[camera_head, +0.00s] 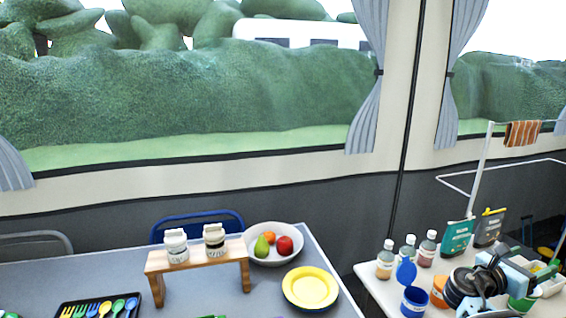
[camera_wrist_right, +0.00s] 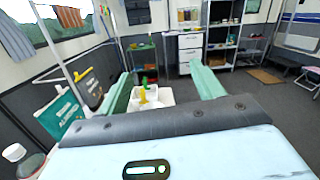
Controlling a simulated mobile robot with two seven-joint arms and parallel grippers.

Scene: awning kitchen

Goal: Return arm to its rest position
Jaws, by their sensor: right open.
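My right arm reaches in at the lower right of the head view, over the white side table (camera_head: 378,287). My right gripper (camera_head: 534,284) points to the right, away from the dining table. In the right wrist view its two green fingers (camera_wrist_right: 163,88) are wide apart, with nothing held between them. A white bin (camera_wrist_right: 163,95) with green and yellow items shows beyond the fingers. My left gripper and left arm are not in view.
Bottles (camera_head: 385,262), an open blue-lidded jar (camera_head: 414,300) and a teal pouch (camera_head: 457,238) stand close to my right arm. A white rail frame (camera_head: 480,172) rises behind. The grey table (camera_head: 215,297) holds a wooden riser (camera_head: 197,257), fruit bowl (camera_head: 290,232) and yellow plate (camera_head: 311,287).

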